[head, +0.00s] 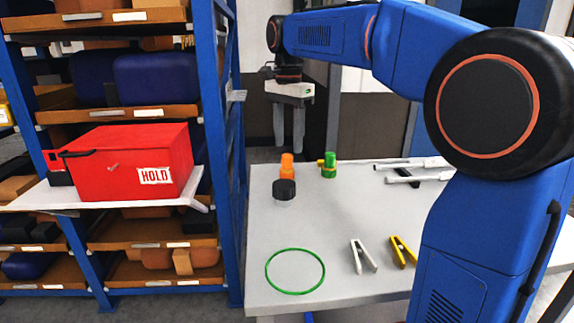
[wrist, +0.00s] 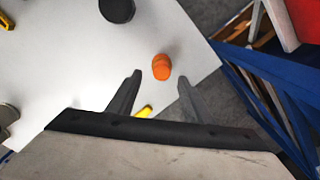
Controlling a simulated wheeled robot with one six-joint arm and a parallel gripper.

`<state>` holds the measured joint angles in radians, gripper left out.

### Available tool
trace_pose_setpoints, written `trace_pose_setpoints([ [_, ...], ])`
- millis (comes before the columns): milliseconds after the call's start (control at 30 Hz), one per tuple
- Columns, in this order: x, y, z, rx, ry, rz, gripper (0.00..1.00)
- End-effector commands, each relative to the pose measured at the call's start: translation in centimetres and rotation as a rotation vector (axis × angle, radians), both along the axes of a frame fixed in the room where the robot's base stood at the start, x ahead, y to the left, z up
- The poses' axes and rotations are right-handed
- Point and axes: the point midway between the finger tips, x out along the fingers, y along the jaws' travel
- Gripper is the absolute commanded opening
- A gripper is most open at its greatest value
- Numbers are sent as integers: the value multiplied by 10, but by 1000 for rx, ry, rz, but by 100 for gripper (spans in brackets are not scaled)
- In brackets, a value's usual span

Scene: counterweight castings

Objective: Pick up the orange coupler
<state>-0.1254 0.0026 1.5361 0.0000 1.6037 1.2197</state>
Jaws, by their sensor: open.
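The orange coupler (head: 286,166) stands on the grey table (head: 350,289) near its far left edge, just behind a black round part (head: 284,190). My gripper (head: 290,148) hangs pointing down, with its fingertips just above the coupler in the head view. In the wrist view the coupler (wrist: 161,67) shows just past the gap between my two open fingertips (wrist: 159,78). Nothing is held. The height between fingertips and coupler is hard to judge.
A green coupler with a yellow end (head: 329,168) stands close to the right. A green ring (head: 295,271), white clip (head: 363,255) and yellow clip (head: 402,252) lie nearer. Blue shelving (head: 217,120) with a red HOLD box (head: 131,163) stands left of the table.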

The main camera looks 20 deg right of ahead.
Motion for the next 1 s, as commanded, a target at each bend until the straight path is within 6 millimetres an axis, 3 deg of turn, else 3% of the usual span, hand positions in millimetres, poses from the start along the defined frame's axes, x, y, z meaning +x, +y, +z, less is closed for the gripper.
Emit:
trace_pose_setpoints([
  [167,0,1,-10,0,1,0,46],
  [500,2,3,-51,0,0,0,46],
  [800,2,3,-55,0,-1,0,46],
  [867,2,3,-55,0,-1,0,34],
  [1000,2,3,-55,0,-1,0,1],
])
